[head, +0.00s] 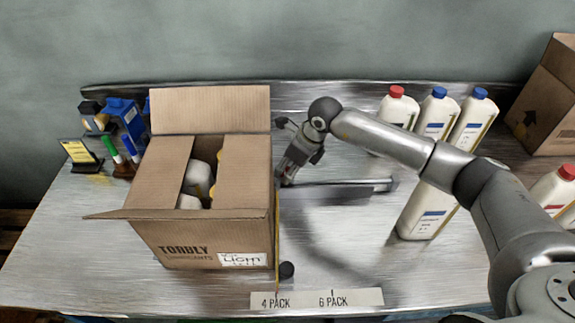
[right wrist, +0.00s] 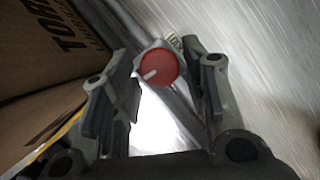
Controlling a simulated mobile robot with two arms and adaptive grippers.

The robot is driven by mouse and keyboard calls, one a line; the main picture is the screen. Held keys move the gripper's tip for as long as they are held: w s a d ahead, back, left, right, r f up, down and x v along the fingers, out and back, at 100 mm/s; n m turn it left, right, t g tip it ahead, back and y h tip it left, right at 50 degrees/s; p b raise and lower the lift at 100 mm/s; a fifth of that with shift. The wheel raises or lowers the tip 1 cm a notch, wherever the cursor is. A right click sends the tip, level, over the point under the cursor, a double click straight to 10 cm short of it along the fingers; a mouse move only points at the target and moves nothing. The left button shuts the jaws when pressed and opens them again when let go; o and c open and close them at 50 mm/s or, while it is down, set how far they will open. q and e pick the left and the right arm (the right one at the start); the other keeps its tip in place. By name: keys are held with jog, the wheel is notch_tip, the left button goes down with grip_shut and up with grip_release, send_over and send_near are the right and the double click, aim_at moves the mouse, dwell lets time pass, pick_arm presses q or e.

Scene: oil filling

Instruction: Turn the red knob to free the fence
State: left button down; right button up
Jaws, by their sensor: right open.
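The red knob (right wrist: 158,67), with a pale pointer line, shows in the right wrist view between the fingers of my right gripper (right wrist: 156,95). The fingers stand apart on either side of it, with gaps visible. In the head view my right gripper (head: 292,165) points down just right of the open box and hides the knob. A thin upright edge (head: 277,240), apparently the fence, runs along the box's right side; its yellow edge also shows in the right wrist view (right wrist: 48,143). A metal rail (head: 340,186) extends right from there. My left gripper is not in view.
The open cardboard box (head: 205,225) holds white bottles. White bottles (head: 437,112) stand at the right, beside another box (head: 548,95). Markers (head: 120,150) stand at the left.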

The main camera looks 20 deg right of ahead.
jog(key=shift+f, duration=0.3)
jog(key=shift+w, duration=0.1)
jog(key=c, duration=0.7)
jog(key=shift+f+n+b, duration=0.2)
jog(key=shift+n+b, duration=0.1)
jog(key=shift+b, duration=0.45)
jog(key=shift+c, duration=0.2)
jog(key=shift+r+n+b, duration=0.15)
jog(key=shift+n+b, duration=0.2)
jog(key=shift+n, duration=0.05)
jog(key=shift+r, duration=0.1)
jog(key=o, duration=0.7)
jog(key=shift+o, duration=0.2)
